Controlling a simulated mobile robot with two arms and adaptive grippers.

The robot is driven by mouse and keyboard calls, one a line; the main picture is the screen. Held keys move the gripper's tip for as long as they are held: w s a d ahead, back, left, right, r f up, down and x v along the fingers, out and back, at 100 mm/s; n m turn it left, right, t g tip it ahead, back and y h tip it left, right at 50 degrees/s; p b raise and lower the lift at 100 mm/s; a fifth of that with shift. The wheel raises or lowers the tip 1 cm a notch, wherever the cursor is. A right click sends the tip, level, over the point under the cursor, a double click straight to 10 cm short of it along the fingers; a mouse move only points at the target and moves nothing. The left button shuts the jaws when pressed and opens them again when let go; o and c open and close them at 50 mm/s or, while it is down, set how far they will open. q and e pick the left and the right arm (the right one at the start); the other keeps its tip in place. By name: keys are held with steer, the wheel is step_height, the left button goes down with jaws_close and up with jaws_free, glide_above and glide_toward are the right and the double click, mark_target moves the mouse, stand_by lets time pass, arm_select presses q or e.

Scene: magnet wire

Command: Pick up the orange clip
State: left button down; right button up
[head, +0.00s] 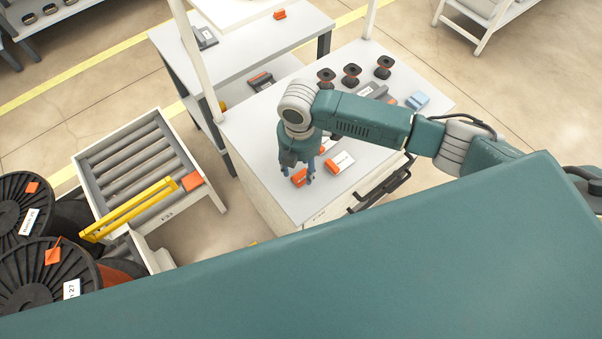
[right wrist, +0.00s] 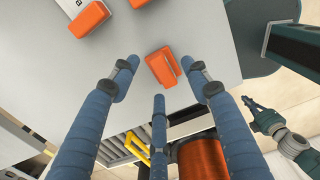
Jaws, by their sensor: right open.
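An orange clip (right wrist: 162,67) lies on the light grey worktop (head: 252,142). In the right wrist view it is between and just beyond the fingertips of my right gripper (right wrist: 159,72). The blue fingers are spread apart with nothing held. In the head view, the right gripper (head: 306,178) hangs over the front part of the worktop, with the clip (head: 298,177) beside its fingertips, partly hidden. My left gripper is not in the head view; a small teal arm end (right wrist: 258,112) at the lower right of the wrist view may be it, too small to judge.
An orange-and-white block (head: 342,161) lies right of the gripper, close to the clip. Several dark spools (head: 351,75) and a light blue item (head: 418,100) stand farther back. A white post (head: 195,62) rises at the worktop's left edge. A roller stand (head: 130,155) is at left.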

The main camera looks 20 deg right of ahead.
steer(key=shift+f, duration=0.65)
jaws_close()
steer(key=shift+r, duration=0.15)
